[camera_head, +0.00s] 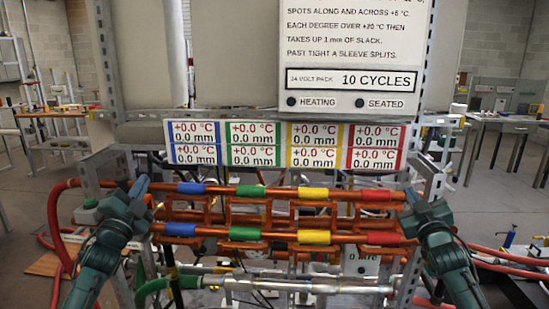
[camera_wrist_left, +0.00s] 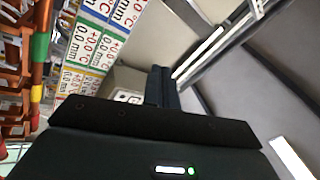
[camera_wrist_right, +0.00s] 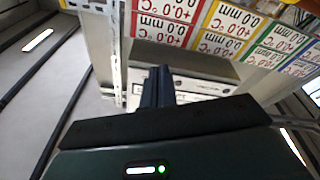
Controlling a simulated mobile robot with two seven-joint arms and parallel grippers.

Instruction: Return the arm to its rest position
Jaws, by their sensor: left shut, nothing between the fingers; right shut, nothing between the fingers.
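My left gripper (camera_head: 139,187) is at the left end of the copper pipes, pointing up, with its fingers together and nothing between them. In the left wrist view its closed fingers (camera_wrist_left: 161,87) show against the pale panel. My right gripper (camera_head: 411,198) is at the right end of the pipes, also pointing up. In the right wrist view its closed fingers (camera_wrist_right: 157,87) hold nothing. I cannot tell whether either gripper touches the pipes. Two copper pipes (camera_head: 275,233) run across the middle, with blue, green, yellow and red sleeves (camera_head: 313,194) on each.
A row of coloured display cards (camera_head: 286,145) reads +0.0 °C and 0.0 mm. Above it is a sign panel (camera_head: 350,60) reading 10 CYCLES. A metal frame post (camera_head: 410,130) stands close to my right gripper. Red hoses (camera_head: 55,215) curve at left. A workbench (camera_head: 500,120) stands behind at right.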

